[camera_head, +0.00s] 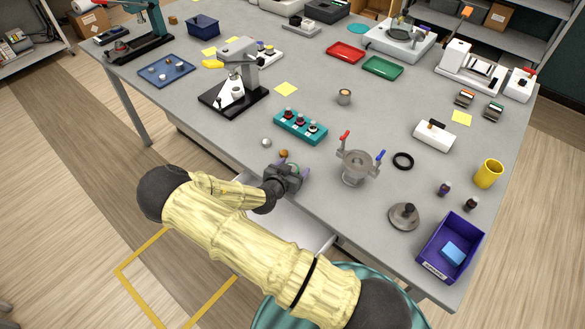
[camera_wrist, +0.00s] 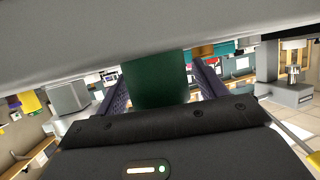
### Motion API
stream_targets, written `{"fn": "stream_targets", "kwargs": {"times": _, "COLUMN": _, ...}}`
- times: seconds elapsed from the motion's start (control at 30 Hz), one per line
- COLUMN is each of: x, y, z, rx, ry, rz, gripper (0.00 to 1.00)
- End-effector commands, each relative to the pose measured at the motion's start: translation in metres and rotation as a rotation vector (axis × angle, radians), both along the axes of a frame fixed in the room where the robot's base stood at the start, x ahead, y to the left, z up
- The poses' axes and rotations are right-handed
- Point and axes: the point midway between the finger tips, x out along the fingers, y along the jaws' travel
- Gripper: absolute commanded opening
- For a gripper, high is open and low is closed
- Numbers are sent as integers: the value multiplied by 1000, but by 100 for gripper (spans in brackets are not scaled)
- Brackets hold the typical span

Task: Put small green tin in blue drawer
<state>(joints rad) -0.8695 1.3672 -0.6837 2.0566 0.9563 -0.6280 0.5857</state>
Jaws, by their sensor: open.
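My gripper (camera_head: 284,178) is low at the near edge of the grey table, above an open drawer. In the wrist view a dark green, smooth-sided thing (camera_wrist: 155,82), probably the small green tin, stands between the two separated fingers. I cannot tell whether the fingers touch it. In the head view my gripper hides most or all of it. The open drawer (camera_head: 285,226) shows a pale interior under the table edge, partly hidden by my arm; its front colour cannot be told.
A small orange-brown item (camera_head: 283,153) and a silver ball (camera_head: 266,142) lie just beyond my gripper. A teal rack (camera_head: 300,126) and a metal vessel with red and blue handles (camera_head: 356,167) stand near. A purple bin (camera_head: 474,235) holds a blue block at the right.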

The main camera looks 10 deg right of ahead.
Motion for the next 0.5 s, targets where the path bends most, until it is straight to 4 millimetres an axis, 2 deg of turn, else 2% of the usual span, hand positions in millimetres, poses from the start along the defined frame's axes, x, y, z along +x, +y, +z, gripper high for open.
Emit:
{"fn": "stream_targets", "kwargs": {"times": 0.27, "x": -1, "y": 2, "z": 1, "rx": 0, "ry": 1, "rz": 1, "gripper": 71}}
{"fn": "stream_targets", "kwargs": {"times": 0.5, "x": -28, "y": 23, "z": 7, "rx": 3, "ry": -1, "rz": 2, "gripper": 71}}
